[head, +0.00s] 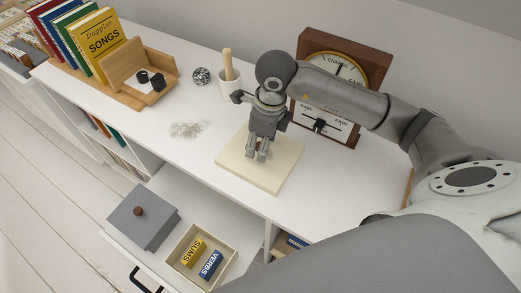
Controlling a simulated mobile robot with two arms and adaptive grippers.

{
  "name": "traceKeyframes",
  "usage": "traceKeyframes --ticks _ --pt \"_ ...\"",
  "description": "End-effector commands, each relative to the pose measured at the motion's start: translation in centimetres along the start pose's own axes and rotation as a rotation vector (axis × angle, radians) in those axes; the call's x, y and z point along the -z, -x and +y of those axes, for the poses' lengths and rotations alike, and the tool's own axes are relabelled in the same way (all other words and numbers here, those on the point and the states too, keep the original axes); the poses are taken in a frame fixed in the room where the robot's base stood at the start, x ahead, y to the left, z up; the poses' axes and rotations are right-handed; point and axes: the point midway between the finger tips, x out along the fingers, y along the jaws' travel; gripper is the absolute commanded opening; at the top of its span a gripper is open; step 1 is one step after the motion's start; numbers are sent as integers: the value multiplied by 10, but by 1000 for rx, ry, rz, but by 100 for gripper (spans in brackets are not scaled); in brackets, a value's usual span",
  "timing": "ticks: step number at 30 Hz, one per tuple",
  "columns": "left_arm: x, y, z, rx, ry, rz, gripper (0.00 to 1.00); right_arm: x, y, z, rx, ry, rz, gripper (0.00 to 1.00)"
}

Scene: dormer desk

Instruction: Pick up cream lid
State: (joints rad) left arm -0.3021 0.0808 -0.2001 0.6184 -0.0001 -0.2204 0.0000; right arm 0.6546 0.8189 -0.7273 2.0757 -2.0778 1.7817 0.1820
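The cream lid (274,180) is a flat square panel lying on the white desk top, in the middle of the head view. My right gripper (257,156) points down over the lid, with its fingertips over the lid's middle. The fingers look close together. I cannot tell whether they touch the lid or hold a part of it. The gripper hides the lid's middle and part of its back edge. My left gripper is not in view.
A clock-like wooden dial (375,64) stands behind the lid. A white cup (230,84), a speckled ball (201,76) and a wooden holder (124,68) stand to its left. Below are a grey box with a knobbed lid (155,230) and an open cream box (183,281) with two labelled blocks.

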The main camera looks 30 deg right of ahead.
Motion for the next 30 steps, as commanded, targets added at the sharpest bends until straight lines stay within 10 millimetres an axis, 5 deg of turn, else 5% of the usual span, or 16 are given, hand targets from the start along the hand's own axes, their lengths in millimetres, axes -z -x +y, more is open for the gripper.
traceKeyframes --ticks 12,24,30 --pt "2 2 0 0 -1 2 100 0 -18 0 0 0 -1 49" --pt "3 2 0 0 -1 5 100 0 -18 0 0 0 0 0" --pt "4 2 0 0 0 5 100 0 -18 0 0 0 1 0"
